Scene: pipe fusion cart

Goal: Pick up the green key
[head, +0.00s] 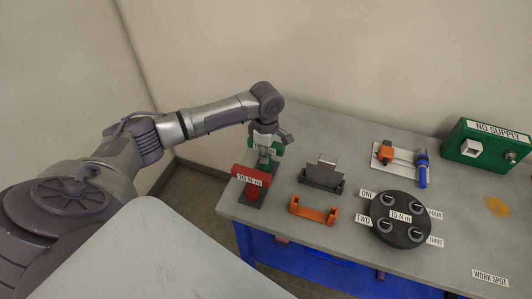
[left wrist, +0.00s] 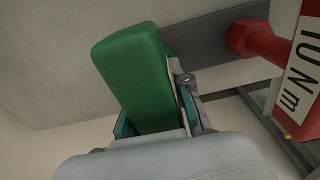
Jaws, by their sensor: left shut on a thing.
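The green key (left wrist: 135,62) fills the middle of the left wrist view as a green block with rounded edges. My left gripper (left wrist: 152,125) is shut on it, with a finger on each side. In the head view my left gripper (head: 265,150) points down at the back left of the table, and parts of the green key (head: 278,149) show around its fingers. I cannot tell whether the key still touches its base. The red key (head: 250,175), labelled 10 N m, stands just in front of it and also shows in the left wrist view (left wrist: 265,42). My right gripper is in neither view.
The grey table (head: 330,130) holds a dark grey holder (head: 322,177), an orange bracket (head: 313,212), a round black dial plate (head: 400,228) marked 15 N m, a white plate with an orange block (head: 385,153), and a green NO SUPPLY box (head: 485,146). The back middle is clear.

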